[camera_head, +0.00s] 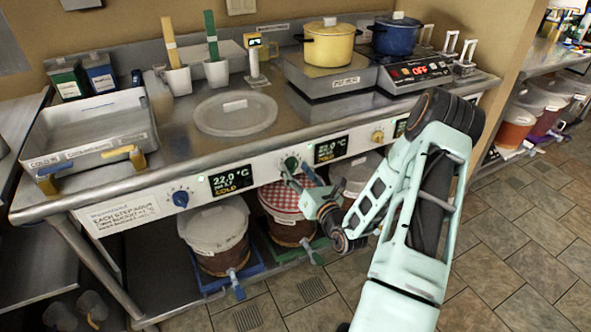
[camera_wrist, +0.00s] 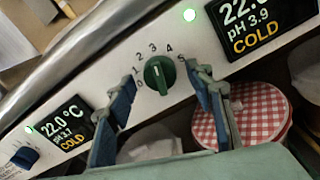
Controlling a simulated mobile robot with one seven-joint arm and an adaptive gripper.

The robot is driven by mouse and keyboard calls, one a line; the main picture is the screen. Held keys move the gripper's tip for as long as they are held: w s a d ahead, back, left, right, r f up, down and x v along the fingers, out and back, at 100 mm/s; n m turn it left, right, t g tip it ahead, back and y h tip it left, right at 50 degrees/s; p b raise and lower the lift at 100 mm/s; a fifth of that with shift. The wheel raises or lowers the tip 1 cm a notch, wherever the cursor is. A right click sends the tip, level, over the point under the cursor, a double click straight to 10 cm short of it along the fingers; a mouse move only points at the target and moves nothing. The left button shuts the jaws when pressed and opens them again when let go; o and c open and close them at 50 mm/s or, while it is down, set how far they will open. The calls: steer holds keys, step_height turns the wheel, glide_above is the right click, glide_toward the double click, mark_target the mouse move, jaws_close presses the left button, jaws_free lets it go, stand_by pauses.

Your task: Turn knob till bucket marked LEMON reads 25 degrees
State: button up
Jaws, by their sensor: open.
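The green knob (camera_wrist: 159,74) sits on the white control panel with a dial numbered 0 to 5; its grip stands roughly upright. It also shows in the head view (camera_head: 291,163). My gripper (camera_head: 303,179) is open, with one blue-padded finger on each side of the knob in the wrist view (camera_wrist: 160,76), apart from it. The display (camera_wrist: 258,25) right of this knob reads 22-point-something, pH 3.9, COLD. The display (camera_head: 231,181) right of the blue knob (camera_head: 181,198) reads 22.0 °C, COLD. I cannot read a LEMON mark on any bucket.
Below the panel stand a white-lidded bucket (camera_head: 215,238), a bucket with a red checked cover (camera_head: 287,210) and a third bucket (camera_head: 352,172). A yellow knob (camera_head: 378,137) is further right. The steel counter edge overhangs the panel. Open tiled floor lies in front.

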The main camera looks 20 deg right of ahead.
steer(key=s, duration=1.1)
steer(key=shift+s+d, duration=0.2)
steer(key=shift+s, duration=0.05)
